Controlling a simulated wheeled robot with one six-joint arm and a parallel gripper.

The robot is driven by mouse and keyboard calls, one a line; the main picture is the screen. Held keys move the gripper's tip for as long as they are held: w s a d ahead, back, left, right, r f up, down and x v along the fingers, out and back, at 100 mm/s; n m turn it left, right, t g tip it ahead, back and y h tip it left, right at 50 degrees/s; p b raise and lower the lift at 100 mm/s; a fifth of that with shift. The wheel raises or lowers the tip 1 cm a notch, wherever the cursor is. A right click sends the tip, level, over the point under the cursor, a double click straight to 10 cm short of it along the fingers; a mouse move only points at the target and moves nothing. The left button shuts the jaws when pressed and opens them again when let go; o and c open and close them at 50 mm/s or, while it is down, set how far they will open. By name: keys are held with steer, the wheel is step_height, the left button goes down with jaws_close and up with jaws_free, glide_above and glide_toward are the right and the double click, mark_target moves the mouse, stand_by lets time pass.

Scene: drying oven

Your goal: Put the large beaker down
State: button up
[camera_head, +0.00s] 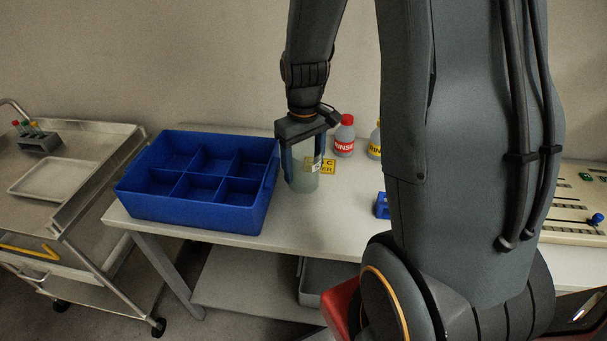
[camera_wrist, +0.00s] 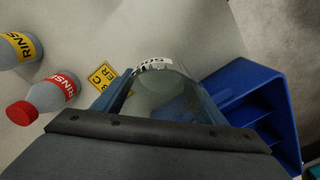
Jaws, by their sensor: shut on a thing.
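The large beaker (camera_head: 304,178) is clear glass with a pale greenish tint and a printed label. It is upright at the white table (camera_head: 330,225), just right of the blue bin. My gripper (camera_head: 303,158) comes down from above and is shut on the beaker, one finger on each side. In the wrist view the beaker (camera_wrist: 160,88) sits between the two fingers (camera_wrist: 162,100). I cannot tell whether its base touches the table. A yellow label (camera_head: 328,167) lies on the table behind and to the right of the beaker.
The blue six-compartment bin (camera_head: 190,215) stands empty close to the left. A red-capped rinse bottle (camera_head: 344,140) and a yellow-labelled bottle (camera_head: 375,146) stand behind right. A small blue object (camera_head: 382,206) is partly hidden by my arm. A steel cart (camera_head: 100,155) is at far left.

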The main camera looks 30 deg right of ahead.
steer(key=shift+f+p, duration=0.4)
steer(key=shift+f, duration=1.6)
steer(key=shift+f, duration=0.1)
steer(key=o, duration=1.2)
steer(key=shift+c, duration=0.2)
